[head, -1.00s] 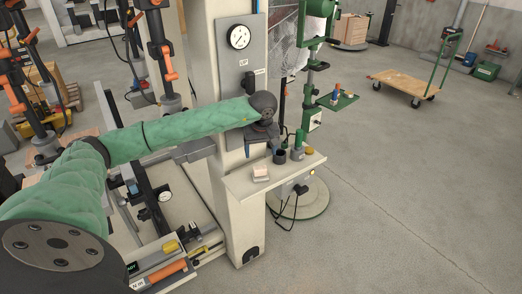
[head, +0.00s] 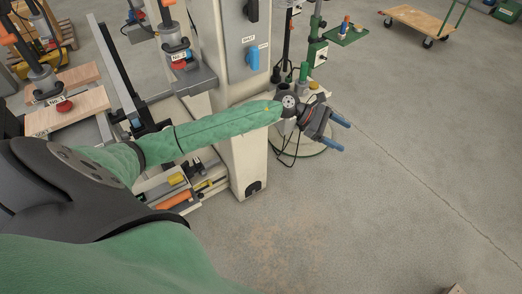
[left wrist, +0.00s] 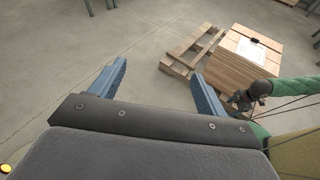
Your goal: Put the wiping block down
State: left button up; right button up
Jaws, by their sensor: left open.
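My left gripper (head: 336,131) reaches past the machine column, its two blue fingers spread apart. The left wrist view shows the same open gripper (left wrist: 158,86) with nothing between the fingers and bare floor beyond. I cannot make out the wiping block in either current view. My right gripper is not seen.
The column (head: 251,170) stands close beside my left forearm. Numbered wooden boards (head: 78,108) lie at the left. Open floor (head: 400,220) lies right of the column.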

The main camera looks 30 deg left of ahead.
pick_arm(q)
jog(key=s+a+f+m+t+y, duration=0.2)
jog(key=f+m+t+y, duration=0.15)
jog(key=f+m, duration=0.65)
jog(key=s+a+f+m+t+y, duration=0.25)
jog(key=f+m+y, duration=0.35)
jog(key=m, duration=0.7)
jog(key=s+a+f+m+t+y, duration=0.1)
jog(key=a+f+m+t+y, duration=0.2)
jog(key=f+m, duration=0.75)
jog(key=s+d+f+n+g, duration=0.1)
jog(key=s+f+n+g, duration=0.2)
jog(key=s+f, duration=0.4)
jog(key=s+d+f+n+g, duration=0.2)
jog(key=s+f+n+g, duration=0.2)
jog(key=s, duration=1.1)
jog(key=s+d+f+n+g, duration=0.1)
jog(key=s+f+n+g, duration=0.3)
jog(key=s+f, duration=0.6)
jog(key=shift+s+d+n, duration=0.2)
jog(key=shift+s+n, duration=0.55)
jog(key=shift+s, duration=0.1)
jog(key=shift+f, duration=0.1)
